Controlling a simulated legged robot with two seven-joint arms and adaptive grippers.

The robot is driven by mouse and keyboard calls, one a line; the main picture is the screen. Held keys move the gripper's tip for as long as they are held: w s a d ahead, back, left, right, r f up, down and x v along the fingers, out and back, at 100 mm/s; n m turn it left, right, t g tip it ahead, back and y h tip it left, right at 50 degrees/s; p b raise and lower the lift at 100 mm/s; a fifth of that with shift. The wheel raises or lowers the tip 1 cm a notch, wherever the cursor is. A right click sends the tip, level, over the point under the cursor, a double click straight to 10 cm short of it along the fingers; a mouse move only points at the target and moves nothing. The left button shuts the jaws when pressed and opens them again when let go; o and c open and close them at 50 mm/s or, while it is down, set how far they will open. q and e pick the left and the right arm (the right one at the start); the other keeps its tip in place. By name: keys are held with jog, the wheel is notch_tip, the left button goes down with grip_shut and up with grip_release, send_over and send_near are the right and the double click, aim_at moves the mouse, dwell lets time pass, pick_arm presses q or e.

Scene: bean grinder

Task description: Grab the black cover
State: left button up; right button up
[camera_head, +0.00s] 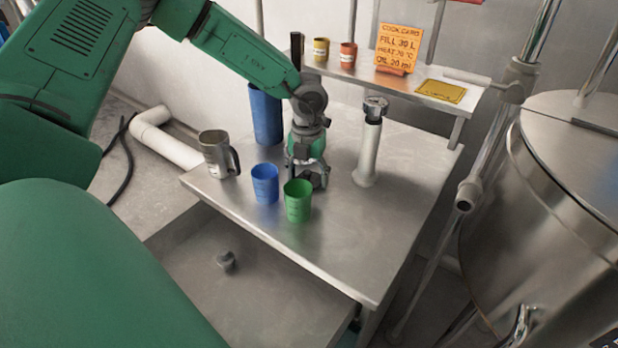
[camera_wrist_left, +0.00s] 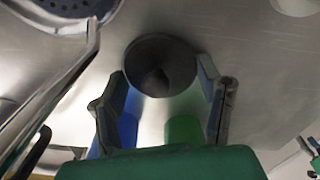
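The black cover (camera_wrist_left: 160,62) is a round dark disc with a knob in its middle, lying on the metal table in the left wrist view. In the head view a dark part of it (camera_head: 317,181) shows below my left gripper; the rest is hidden. My left gripper (camera_head: 305,172) points down over it, between the blue cup and the grinder column. In the left wrist view its two fingers (camera_wrist_left: 162,80) are spread apart, one on each side of the cover's near part. I cannot tell whether they touch it.
A blue cup (camera_head: 265,184) and a green cup (camera_head: 298,201) stand close in front of the gripper. A metal mug (camera_head: 215,155) is left, a tall blue container (camera_head: 265,115) behind, and a grey-white column (camera_head: 368,150) right. The table's front right (camera_head: 365,250) is clear.

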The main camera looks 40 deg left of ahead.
pick_arm(q)
jog(key=shift+o, duration=0.4)
jog(key=shift+s+a+f, duration=0.25)
jog(key=shift+a+f, duration=0.05)
jog(key=shift+f, duration=0.1)
jog(key=shift+d+r, duration=0.15)
jog(key=shift+d, duration=0.55)
jog(key=shift+c, duration=0.4)
jog(key=shift+d+r, duration=0.15)
jog(key=shift+d, duration=0.25)
jog(key=shift+c, duration=1.1)
jog(key=shift+o, duration=0.6)
jog(key=shift+a+f, duration=0.25)
jog(key=shift+a, duration=0.45)
pick_arm(e)
jog(key=shift+d, duration=0.1)
